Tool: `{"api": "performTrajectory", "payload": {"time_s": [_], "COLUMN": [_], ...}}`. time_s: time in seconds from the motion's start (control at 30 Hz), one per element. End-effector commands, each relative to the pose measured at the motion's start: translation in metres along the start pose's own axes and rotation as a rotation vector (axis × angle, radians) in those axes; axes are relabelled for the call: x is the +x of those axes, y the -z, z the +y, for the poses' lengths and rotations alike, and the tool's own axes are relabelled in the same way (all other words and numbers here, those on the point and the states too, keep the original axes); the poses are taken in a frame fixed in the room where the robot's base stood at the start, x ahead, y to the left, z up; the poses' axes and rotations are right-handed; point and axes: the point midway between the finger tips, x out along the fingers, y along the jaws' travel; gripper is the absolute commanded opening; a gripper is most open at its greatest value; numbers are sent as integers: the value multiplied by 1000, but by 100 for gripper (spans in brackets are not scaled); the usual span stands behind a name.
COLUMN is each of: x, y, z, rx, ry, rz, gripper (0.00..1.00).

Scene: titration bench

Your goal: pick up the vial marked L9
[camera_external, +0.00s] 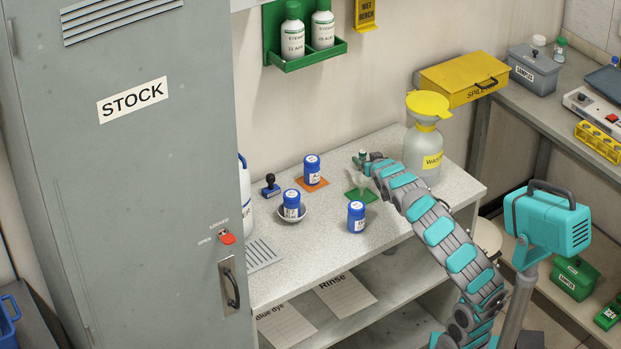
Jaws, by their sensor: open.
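Three blue-capped vials with white labels stand upright on the speckled bench top (275,272). One vial (312,168) stands on an orange mat (323,183), one (292,203) in a small round dish (304,216), and one (356,217) directly on the bench at the front right. Their label marks are too small to read, so I cannot tell which is L9. My gripper (364,159) is open at the end of the arm, over the green mat (371,196), behind and above the front right vial. A pale, clear vessel (359,183) on that mat is partly hidden by my gripper.
A yellow-topped waste bottle (424,150) stands at the back right, close to my arm. The grey STOCK cabinet (130,200) bounds the left. Bench space in front of the vials is clear.

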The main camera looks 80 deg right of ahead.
Motion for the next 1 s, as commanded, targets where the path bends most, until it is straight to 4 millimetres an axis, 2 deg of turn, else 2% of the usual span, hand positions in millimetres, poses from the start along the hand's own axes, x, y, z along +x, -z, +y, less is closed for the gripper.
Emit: {"api": "performTrajectory", "payload": {"time_s": [0.1, 0.37, 0.63, 0.9, 1.0], "x": [12, 29, 62, 65, 65], "y": [-1, 5, 9, 10, 9], "z": [0, 0, -1, -1, -1], "rx": [1, 3, 5, 4, 4], "ry": [-1, 0, 1, 1, 1], "rz": [-3, -2, -2, 0, 0], "gripper": [66, 66, 66, 66, 55]}}
